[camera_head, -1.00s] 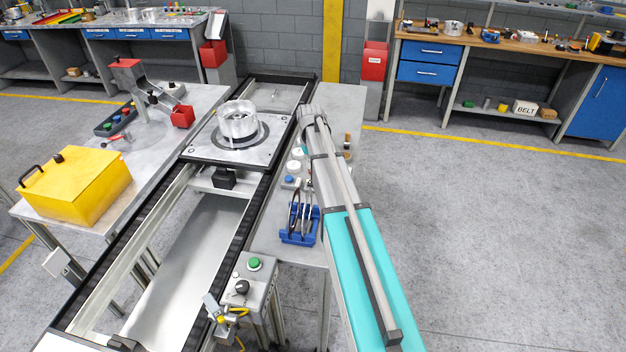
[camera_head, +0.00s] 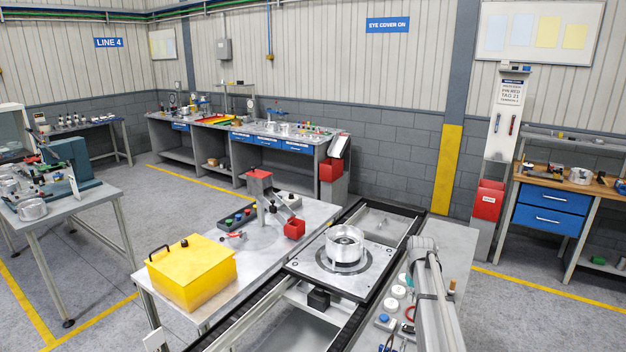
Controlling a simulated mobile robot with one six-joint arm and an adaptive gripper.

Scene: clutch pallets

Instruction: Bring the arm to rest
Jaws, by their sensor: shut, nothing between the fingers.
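Part of my arm (camera_head: 432,290) shows at the lower right, a grey link with a rounded joint at its upper end. It stands in front of the right-hand side table. My gripper does not show in this view; the fingers are out of sight or hidden behind the link. A silver clutch part (camera_head: 345,244) sits on a square pallet plate (camera_head: 309,261) on the conveyor, to the left of my arm and apart from it.
Small items, including a white round button (camera_head: 391,304), lie beside my arm. A blue drawer unit (camera_head: 548,218) stands at the right. Open floor lies behind the left tables.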

